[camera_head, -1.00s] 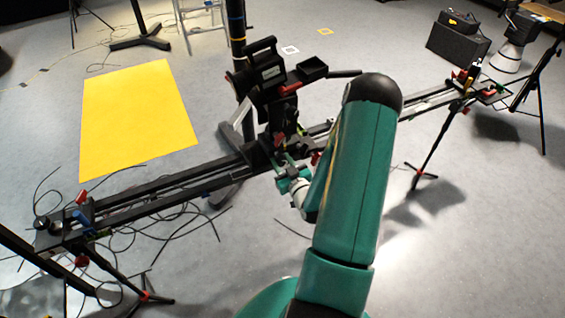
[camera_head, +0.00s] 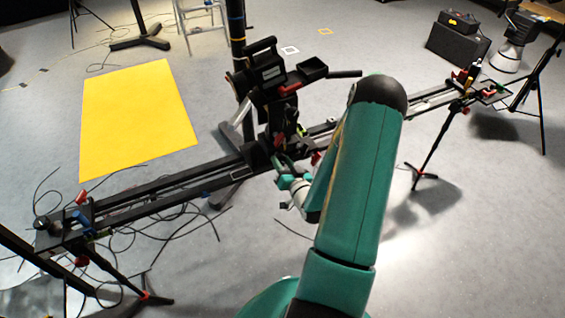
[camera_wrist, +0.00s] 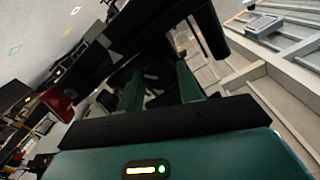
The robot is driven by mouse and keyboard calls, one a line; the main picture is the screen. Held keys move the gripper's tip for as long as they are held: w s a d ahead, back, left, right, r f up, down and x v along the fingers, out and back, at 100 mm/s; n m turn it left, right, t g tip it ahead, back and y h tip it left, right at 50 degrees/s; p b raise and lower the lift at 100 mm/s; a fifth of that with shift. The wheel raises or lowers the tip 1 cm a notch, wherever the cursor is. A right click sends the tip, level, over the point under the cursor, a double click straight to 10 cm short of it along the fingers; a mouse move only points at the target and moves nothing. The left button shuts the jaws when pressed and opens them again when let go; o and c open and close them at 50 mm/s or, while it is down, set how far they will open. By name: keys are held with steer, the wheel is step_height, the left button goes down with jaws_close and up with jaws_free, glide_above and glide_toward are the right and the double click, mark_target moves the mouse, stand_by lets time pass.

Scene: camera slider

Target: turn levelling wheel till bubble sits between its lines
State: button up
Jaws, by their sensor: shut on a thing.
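My gripper (camera_head: 282,160) reaches in at the near side of the camera carriage, just below the camera (camera_head: 270,75) on the slider rail (camera_head: 165,190). In the wrist view its two green fingers (camera_wrist: 158,85) are closed on a dark part between them, at the place of the levelling wheel. The wheel's outline is lost against the black carriage, so its turn angle cannot be read. The bubble and its lines cannot be made out in either view.
The rail runs diagonally on tripods, one tripod (camera_head: 430,150) at right with red knobs. Loose cables (camera_head: 170,225) lie under the left half. A yellow mat (camera_head: 135,115) lies behind. A black case (camera_head: 458,45) stands far right. Open floor lies front right.

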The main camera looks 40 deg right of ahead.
steer(key=shift+m, duration=0.8)
steer(key=o, duration=1)
steer(key=shift+s, duration=0.1)
steer(key=v, duration=1.3)
steer(key=shift+s+a, duration=0.1)
steer(key=shift+s, duration=0.25)
